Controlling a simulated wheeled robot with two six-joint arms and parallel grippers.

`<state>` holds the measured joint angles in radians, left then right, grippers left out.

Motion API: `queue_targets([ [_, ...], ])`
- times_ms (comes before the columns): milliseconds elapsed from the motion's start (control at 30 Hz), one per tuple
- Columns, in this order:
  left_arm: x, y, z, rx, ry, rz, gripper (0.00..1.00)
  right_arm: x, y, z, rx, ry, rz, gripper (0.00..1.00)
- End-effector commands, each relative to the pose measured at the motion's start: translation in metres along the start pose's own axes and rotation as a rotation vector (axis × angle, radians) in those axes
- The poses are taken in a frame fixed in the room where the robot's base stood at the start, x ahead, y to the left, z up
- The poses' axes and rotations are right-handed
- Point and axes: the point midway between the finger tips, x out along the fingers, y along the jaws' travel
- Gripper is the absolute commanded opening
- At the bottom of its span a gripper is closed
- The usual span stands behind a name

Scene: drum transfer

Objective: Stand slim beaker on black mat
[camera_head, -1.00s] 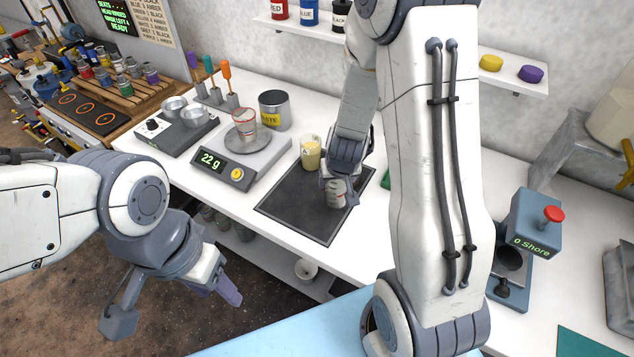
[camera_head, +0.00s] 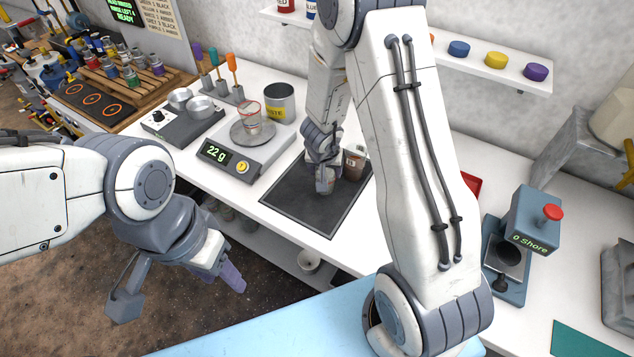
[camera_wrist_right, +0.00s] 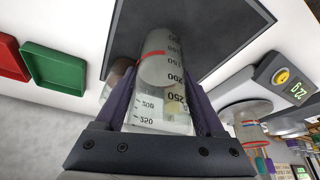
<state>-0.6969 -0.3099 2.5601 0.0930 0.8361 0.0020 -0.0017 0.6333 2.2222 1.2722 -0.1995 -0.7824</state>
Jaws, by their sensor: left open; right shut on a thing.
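The black mat (camera_head: 290,203) lies on the white bench, and it also shows in the right wrist view (camera_wrist_right: 220,30). My right gripper (camera_head: 325,184) is low over the mat's middle. In the right wrist view its purple fingers (camera_wrist_right: 160,103) are shut on a clear graduated beaker (camera_wrist_right: 158,68) with a red mark, taken as the slim beaker. I cannot tell whether its base touches the mat. A brown-filled beaker (camera_head: 353,165) stands just right of this gripper. My left gripper (camera_head: 232,278) hangs open and empty in front of the bench.
A scale (camera_head: 215,152) reading 22 g, with a red-marked beaker (camera_head: 249,118) on it, stands left of the mat. A waste can (camera_head: 280,103) is behind it. A red tray (camera_head: 472,184) and the Shore tester (camera_head: 530,220) are to the right. The mat's front part is clear.

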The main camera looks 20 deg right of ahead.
Motion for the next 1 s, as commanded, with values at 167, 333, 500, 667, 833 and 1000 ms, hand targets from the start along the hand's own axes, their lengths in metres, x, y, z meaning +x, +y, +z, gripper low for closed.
queue_targets([
  [167, -0.002, 0.000, 0.000, 0.000, 0.000, 0.000, 0.50, 0.012, -0.021, 0.003, -0.001, 0.000, -0.001, 0.09],
  [333, 0.005, 0.000, 0.000, 0.000, 0.000, 0.000, 0.50, 0.021, -0.024, 0.006, 0.000, 0.000, 0.000, 0.09],
  [500, 0.025, -0.002, 0.001, -0.001, 0.000, 0.000, 0.50, 0.044, -0.023, 0.016, 0.000, 0.000, 0.001, 0.09],
  [667, 0.032, -0.002, 0.002, 0.000, 0.000, 0.000, 0.50, 0.052, -0.023, 0.019, 0.000, 0.001, 0.000, 0.09],
  [833, 0.029, -0.002, 0.002, 0.000, 0.000, 0.000, 0.50, 0.050, -0.023, 0.018, 0.000, 0.001, 0.000, 0.09],
  [1000, 0.033, -0.002, 0.002, 0.000, 0.000, 0.000, 0.50, 0.054, -0.023, 0.020, 0.000, 0.000, 0.000, 0.09],
])
